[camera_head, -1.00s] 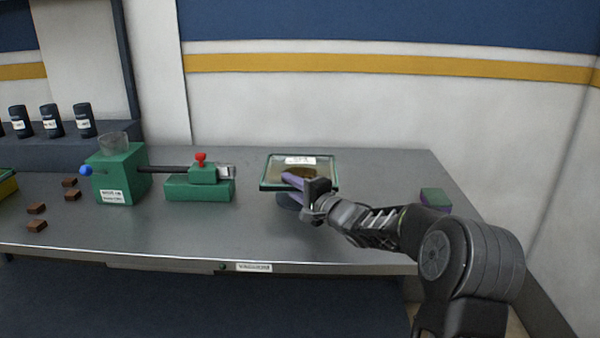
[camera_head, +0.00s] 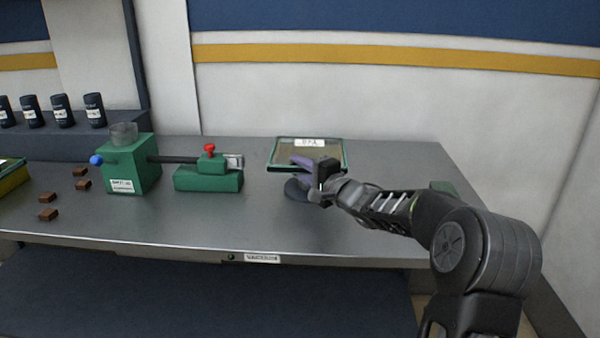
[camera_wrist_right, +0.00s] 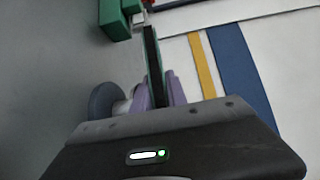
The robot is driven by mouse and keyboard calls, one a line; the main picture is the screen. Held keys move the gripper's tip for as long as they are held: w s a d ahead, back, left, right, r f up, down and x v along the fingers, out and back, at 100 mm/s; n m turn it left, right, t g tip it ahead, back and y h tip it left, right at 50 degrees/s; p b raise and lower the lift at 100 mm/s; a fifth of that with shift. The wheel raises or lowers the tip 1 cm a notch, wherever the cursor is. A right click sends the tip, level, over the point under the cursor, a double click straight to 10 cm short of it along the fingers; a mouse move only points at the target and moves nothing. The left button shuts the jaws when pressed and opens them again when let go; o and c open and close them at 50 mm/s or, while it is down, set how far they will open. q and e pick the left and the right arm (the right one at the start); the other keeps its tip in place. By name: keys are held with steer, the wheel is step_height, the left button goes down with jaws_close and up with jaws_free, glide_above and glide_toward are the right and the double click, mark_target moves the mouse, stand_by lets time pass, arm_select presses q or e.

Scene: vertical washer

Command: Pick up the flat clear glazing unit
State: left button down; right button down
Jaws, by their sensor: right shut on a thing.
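The flat clear glazing unit (camera_head: 277,155) is a see-through panel with a dark green frame and a white label at its far edge. It is held above the grey worktop towards the right. My right gripper (camera_head: 299,163), with purple fingers, is shut on its near side. In the right wrist view the unit shows edge-on as a thin dark green strip (camera_wrist_right: 152,55) between the purple fingers (camera_wrist_right: 165,90). My left gripper is not in view.
A dark round object (camera_head: 296,190) stands on the worktop below my right gripper. A green clamp-like block (camera_head: 208,180) and a green machine (camera_head: 133,165) stand to the left, with several brown blocks (camera_head: 48,214). A green block (camera_head: 443,187) is partly hidden behind my arm.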

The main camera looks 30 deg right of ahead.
step_height(320, 180, up, 8)
steer(key=shift+f+p, duration=0.25)
steer(key=shift+p, duration=0.65)
